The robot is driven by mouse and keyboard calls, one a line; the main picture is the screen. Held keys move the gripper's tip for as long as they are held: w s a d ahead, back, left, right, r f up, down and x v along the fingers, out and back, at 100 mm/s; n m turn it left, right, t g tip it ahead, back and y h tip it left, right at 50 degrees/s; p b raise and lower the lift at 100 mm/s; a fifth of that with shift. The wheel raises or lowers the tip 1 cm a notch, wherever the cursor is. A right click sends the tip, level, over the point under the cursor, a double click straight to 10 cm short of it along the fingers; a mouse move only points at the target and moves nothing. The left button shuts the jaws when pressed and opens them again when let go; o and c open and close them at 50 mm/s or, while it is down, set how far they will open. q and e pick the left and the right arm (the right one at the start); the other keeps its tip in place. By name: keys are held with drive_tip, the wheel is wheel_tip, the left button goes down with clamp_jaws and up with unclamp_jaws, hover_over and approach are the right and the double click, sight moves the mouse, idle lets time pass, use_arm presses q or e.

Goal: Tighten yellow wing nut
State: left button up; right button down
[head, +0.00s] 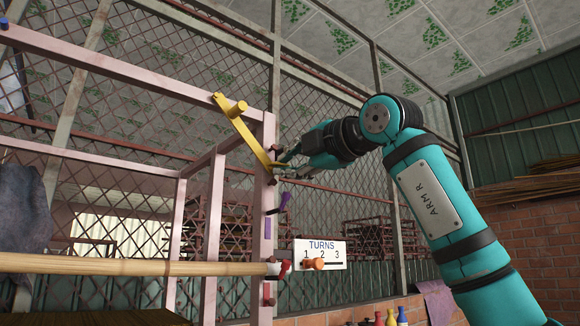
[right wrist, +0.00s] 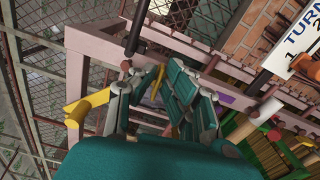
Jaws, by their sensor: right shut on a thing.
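The yellow wing nut (head: 240,128) is a long flat bar with a round peg near its upper end. It sits on the pink frame post, slanting from upper left to lower right. My right gripper (head: 281,166) reaches in from the right and is shut on its lower right end, near the post. In the right wrist view, the yellow wing nut (right wrist: 87,108) shows to the left of my right gripper (right wrist: 152,88), and a yellow strip shows between the fingers. The fingers partly hide the grip. My left gripper is not in view.
A purple wing nut (head: 284,201) sits lower on the pink post (head: 265,225). Below it are a white TURNS board (head: 320,247) with an orange knob (head: 313,264) and a long bamboo pole (head: 130,265). A wire mesh wall stands behind. Small coloured bottles (head: 391,318) stand at the bottom.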

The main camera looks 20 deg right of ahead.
drive_tip(key=shift+m, duration=0.3)
drive_tip(key=c, duration=1.7)
unclamp_jaws()
drive_tip(key=shift+w, duration=0.1)
drive_tip(key=v, duration=1.2)
